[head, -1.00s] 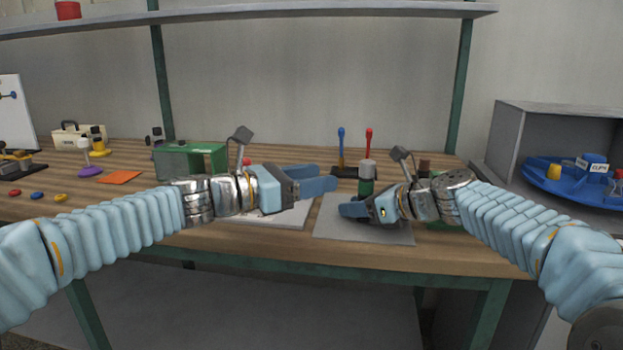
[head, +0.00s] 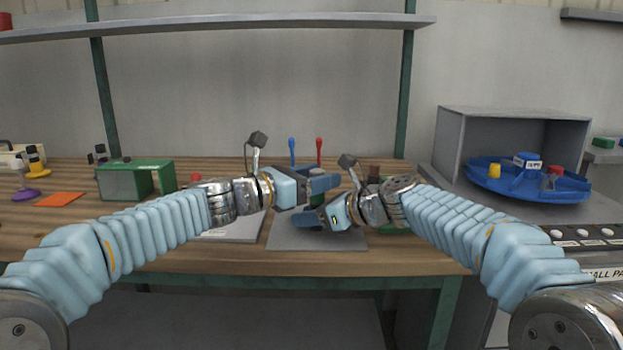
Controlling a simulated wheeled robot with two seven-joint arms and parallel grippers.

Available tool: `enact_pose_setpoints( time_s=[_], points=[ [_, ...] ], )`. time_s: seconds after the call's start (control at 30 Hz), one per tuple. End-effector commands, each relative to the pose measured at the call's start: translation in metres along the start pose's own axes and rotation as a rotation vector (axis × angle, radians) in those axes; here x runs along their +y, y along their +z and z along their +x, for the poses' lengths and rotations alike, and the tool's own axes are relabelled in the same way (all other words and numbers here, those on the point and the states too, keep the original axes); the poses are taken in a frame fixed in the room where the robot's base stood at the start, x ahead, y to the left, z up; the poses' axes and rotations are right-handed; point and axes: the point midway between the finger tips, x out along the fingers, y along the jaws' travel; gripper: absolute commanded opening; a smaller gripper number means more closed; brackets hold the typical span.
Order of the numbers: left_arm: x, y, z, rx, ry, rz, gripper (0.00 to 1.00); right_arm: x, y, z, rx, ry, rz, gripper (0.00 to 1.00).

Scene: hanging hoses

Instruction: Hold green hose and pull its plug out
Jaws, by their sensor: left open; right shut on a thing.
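I cannot make out a hanging green hose or its plug in the head view. A small dark green piece (head: 317,199) shows between my two grippers, mostly hidden by them. My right gripper (head: 308,219) is low over the grey mat, with its fingers pointing left. It is shut at the lower end of this green piece, whose shape I cannot tell. My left gripper (head: 326,186) is just above the right one, pointing right. It is open, with its fingers around or in front of the green piece; I cannot tell which.
A grey mat (head: 284,238) lies on the wooden bench under the grippers. Blue (head: 292,150) and red (head: 319,151) upright handles stand behind them. A green box (head: 122,184) is at left. A grey open cabinet (head: 450,147) with a blue tray (head: 540,190) is at right.

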Motion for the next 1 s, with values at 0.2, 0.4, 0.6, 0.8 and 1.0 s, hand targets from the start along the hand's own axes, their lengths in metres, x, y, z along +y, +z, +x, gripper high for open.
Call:
enact_pose_setpoints(
  time_s=[0.2,0.4,0.6,0.8,1.0],
  points=[
    [-0.0001,-0.0001,-0.0002,0.0,0.0,0.0,0.38,0.0001,-0.0001,0.0,0.0,0.0,0.0,0.04],
    [0.0,-0.0002,-0.0003,0.0,0.0,0.001,0.07,0.0,-0.0001,0.0,0.0,0.0,0.0,0.04],
    [0.0,0.0004,-0.0004,0.0,0.0,0.001,0.05,0.0,-0.0001,0.0,0.0,0.0,0.0,0.04],
    [0.0001,0.0032,-0.0005,0.0,0.0,0.002,0.05,0.0,-0.0003,0.0,0.001,0.0,0.0,0.04],
    [0.0,0.0058,-0.0004,0.0,0.0,0.001,0.05,0.0,-0.0003,0.0001,0.001,0.0,0.0,0.04]
  ],
)
